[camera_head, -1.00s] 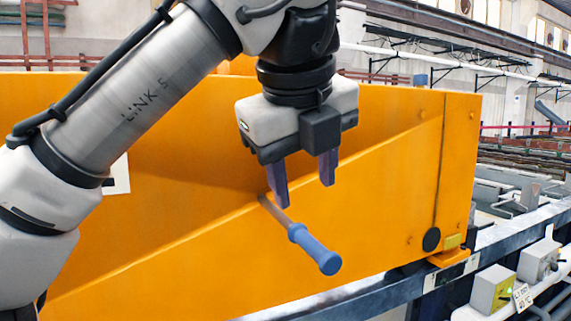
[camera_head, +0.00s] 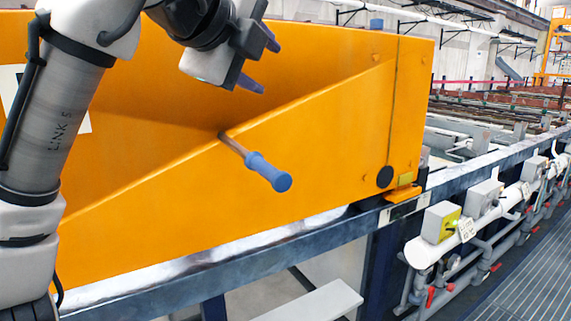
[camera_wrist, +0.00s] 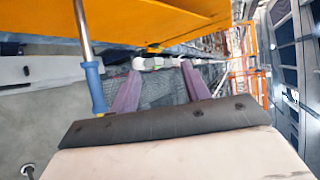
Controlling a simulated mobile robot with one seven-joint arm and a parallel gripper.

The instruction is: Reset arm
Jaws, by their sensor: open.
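My gripper (camera_head: 262,62) is open and empty in the head view, with its fingers tilted toward the right. It is above and apart from a lever with a blue handle (camera_head: 268,171), which sticks out from the orange panel (camera_head: 330,130). In the wrist view, the two purple fingers of my gripper (camera_wrist: 160,85) are spread with nothing between them. The blue handle (camera_wrist: 95,88) shows there left of the fingers, and the orange panel (camera_wrist: 130,20) runs along the top.
A dark blue rail (camera_head: 330,245) runs below the orange panel. Grey boxes (camera_head: 484,198) and white pipes with red valves line the right side. A grey step (camera_head: 318,303) is at the bottom. Grated floor (camera_head: 525,285) at the lower right looks clear.

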